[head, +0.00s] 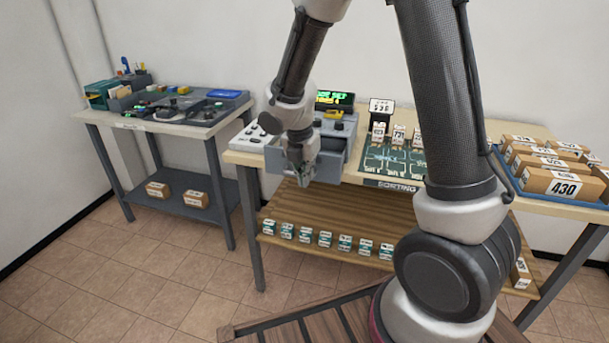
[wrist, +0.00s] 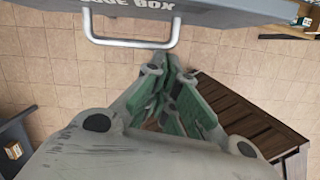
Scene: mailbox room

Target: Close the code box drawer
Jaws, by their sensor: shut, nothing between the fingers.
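The grey code box (head: 347,128) stands on the sorting table with a lit green and yellow display. Its drawer (head: 328,167) sticks out past the table's front edge, so it is open. In the wrist view the drawer front (wrist: 215,10) runs along the top, with part of its "CODE BOX" label and a pale bar handle (wrist: 130,43). My gripper (head: 304,180) is in front of the drawer and covers part of it in the head view. In the wrist view my gripper (wrist: 172,62) is shut and empty, just right of the handle; contact cannot be told.
A sorting board (head: 395,160) and parcels in a blue tray (head: 530,185) lie to the right on the table. Several small boxes line the lower shelf (head: 330,215). A slatted wooden platform (wrist: 240,112) is on the floor. A second table (head: 165,125) stands left.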

